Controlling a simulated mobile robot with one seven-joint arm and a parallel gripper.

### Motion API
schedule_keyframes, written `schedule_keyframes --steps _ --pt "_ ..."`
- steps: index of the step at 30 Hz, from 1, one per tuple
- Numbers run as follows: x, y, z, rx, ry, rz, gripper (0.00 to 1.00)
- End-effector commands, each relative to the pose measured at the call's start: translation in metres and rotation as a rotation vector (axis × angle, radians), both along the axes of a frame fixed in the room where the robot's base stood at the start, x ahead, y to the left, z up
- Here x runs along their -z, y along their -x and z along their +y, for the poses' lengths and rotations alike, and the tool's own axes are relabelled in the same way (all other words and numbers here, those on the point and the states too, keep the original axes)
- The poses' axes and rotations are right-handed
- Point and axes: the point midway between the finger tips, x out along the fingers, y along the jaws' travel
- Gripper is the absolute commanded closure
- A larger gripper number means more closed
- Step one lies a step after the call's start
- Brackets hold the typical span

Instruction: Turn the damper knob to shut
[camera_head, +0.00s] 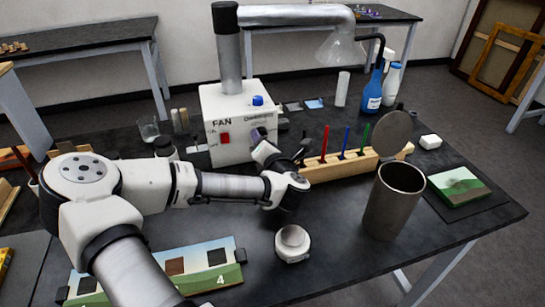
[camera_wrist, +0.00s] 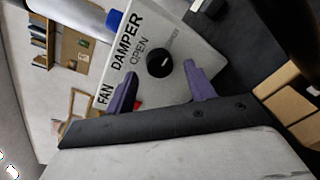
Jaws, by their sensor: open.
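The white fan box (camera_head: 224,110) stands at the back of the dark table, with a duct pipe rising from it. In the wrist view its face carries the words FAN, DAMPER and OPEN, plus a fainter word I cannot read. The round black damper knob (camera_wrist: 160,64) sits on that face beside OPEN; its pointer direction is not clear. My gripper (camera_wrist: 162,72) is open, its two purple fingers on either side of the knob in the picture. I cannot tell whether they touch it. In the head view my gripper (camera_head: 262,138) is at the box's right front, hiding the knob.
A blue button (camera_head: 257,100) is on the box's top and a red switch (camera_head: 225,138) on its front. A wooden rack (camera_head: 335,167) with coloured tools stands close right of my gripper. A metal canister (camera_head: 393,205) and a small white jar (camera_head: 292,243) stand nearer.

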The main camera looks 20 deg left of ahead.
Motion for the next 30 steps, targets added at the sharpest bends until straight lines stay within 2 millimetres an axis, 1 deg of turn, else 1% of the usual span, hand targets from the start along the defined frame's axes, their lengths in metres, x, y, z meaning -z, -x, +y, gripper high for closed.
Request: schedule_keyframes --steps 2,9,12,15,18,21,30 --pt "0.001 0.013 -0.008 0.002 0.0 0.001 0.46" --pt "-0.005 0.06 -0.04 0.004 -0.001 0.002 0.46" --pt "-0.008 0.076 -0.051 0.002 -0.001 0.002 0.46" --pt "-0.011 0.088 -0.06 0.002 0.0 0.001 0.46" --pt "-0.012 0.096 -0.065 0.0 0.0 0.002 0.46" --pt "-0.013 0.101 -0.067 0.0 0.0 0.002 0.46" --pt "-0.014 0.102 -0.068 -0.001 -0.001 0.001 0.46"
